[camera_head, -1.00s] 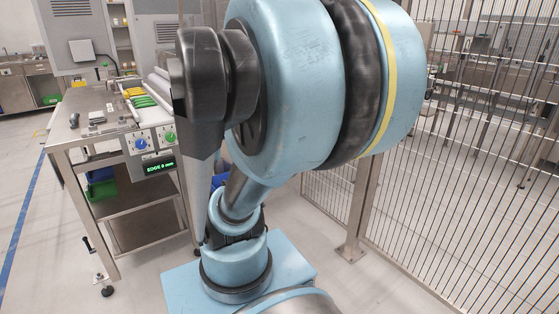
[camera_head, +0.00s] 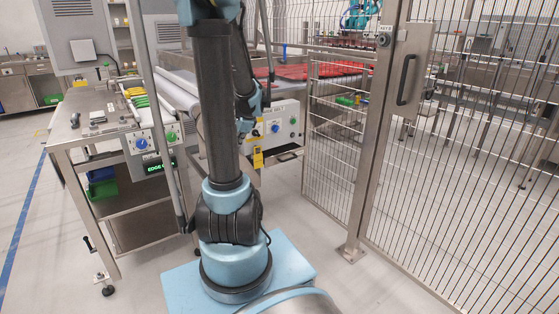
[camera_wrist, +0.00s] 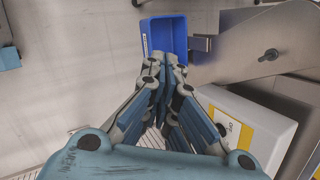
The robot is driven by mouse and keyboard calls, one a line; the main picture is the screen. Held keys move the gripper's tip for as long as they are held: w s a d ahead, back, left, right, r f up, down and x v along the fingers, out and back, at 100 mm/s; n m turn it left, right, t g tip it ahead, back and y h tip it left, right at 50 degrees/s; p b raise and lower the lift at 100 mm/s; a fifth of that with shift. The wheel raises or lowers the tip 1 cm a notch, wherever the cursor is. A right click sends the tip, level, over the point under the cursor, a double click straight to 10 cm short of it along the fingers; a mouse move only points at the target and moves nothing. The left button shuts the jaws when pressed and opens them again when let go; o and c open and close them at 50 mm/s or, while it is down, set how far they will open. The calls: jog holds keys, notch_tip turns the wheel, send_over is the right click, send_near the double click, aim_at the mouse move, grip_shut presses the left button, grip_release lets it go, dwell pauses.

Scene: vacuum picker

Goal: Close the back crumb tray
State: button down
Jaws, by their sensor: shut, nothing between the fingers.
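My gripper (camera_wrist: 165,62) is shut and empty in the wrist view, its fingertips together in front of a blue bin (camera_wrist: 163,31). To the right of the fingers is a steel part (camera_wrist: 240,45) with a dark knob (camera_wrist: 269,55). I cannot tell whether this belongs to the back crumb tray. In the head view, a dark, flat tray-like piece (camera_head: 287,156) shows under the machine's white control panel (camera_head: 281,126). I cannot tell for certain that it is the crumb tray. My arm hides part of the machine there.
A white box (camera_wrist: 240,125) with a yellow label is close right of my gripper. A steel cart (camera_head: 68,150) stands at left. A wire fence (camera_head: 455,190) with a post closes off the right. Open floor (camera_head: 40,240) lies at the left.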

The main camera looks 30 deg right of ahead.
jog(key=w+d+f+m+t+h, duration=0.1)
jog(key=d+f+m, duration=0.4)
jog(key=d, duration=0.5)
jog(key=w+d+f+m+t, duration=0.1)
jog(key=d+f+m, duration=0.4)
jog(key=d, duration=0.5)
jog(key=w+d+f+m+t+h, duration=0.15)
jog(key=d+f+m, duration=0.3)
jog(key=d, duration=0.55)
jog(key=y, duration=0.1)
send_near(276, 161)
jog(key=f, duration=0.3)
jog(key=shift+s+a+f, duration=0.15)
jog(key=shift+s, duration=0.25)
jog(key=shift+w+a, duration=0.15)
jog(key=shift+w, duration=1.8)
jog(key=w, duration=0.4)
jog(key=shift+w+a, duration=0.15)
jog(key=shift+w, duration=0.1)
jog(key=shift+s, duration=0.1)
